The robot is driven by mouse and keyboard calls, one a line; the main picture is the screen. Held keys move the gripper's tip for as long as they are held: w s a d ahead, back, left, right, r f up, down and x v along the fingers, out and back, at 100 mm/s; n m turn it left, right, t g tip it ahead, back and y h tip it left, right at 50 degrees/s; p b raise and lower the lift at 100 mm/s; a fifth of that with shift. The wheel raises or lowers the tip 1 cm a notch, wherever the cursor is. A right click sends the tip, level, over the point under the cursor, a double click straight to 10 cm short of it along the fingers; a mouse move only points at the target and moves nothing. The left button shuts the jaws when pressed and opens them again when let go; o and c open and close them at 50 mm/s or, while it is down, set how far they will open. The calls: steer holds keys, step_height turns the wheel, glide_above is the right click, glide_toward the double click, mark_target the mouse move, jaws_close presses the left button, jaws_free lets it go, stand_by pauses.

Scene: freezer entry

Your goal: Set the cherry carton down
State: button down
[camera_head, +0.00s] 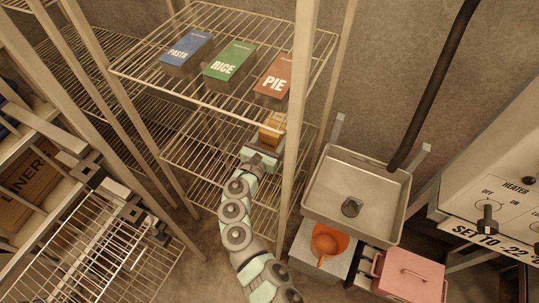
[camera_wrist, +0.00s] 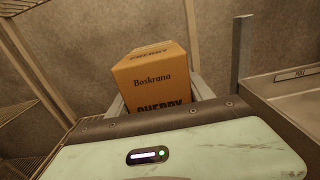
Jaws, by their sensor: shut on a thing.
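The cherry carton (camera_wrist: 152,78) is an orange-yellow box with "Boskrana" and "CHERRY" printed on it. In the wrist view it stands between the fingers of my gripper (camera_wrist: 160,100), which is shut on it. In the head view the carton (camera_head: 271,127) shows small, at the end of my gripper (camera_head: 264,148), at the right side of the wire rack near a front post. The lower wire shelf (camera_head: 190,152) lies around and below it. Whether the carton touches that shelf cannot be told. Its lower part is hidden by my gripper.
The upper wire shelf (camera_head: 140,68) holds a blue pasta box (camera_head: 187,52), a green rice box (camera_head: 230,64) and a red pie box (camera_head: 273,80). A rack post (camera_head: 297,130) stands close right of my gripper. A metal sink (camera_head: 357,192) is further right. The lower shelf's left part looks clear.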

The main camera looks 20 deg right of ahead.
step_height(320, 180, down, 13)
steer(key=b, duration=0.5)
steer(key=shift+r, duration=0.15)
steer(key=shift+c, duration=2)
jaws_free()
steer(key=shift+f, duration=0.2)
steer(key=shift+r, duration=0.3)
steer(key=p+v, duration=0.2)
steer(key=v, duration=1)
steer(key=shift+w+f+p, duration=0.1)
steer(key=shift+p, duration=0.3)
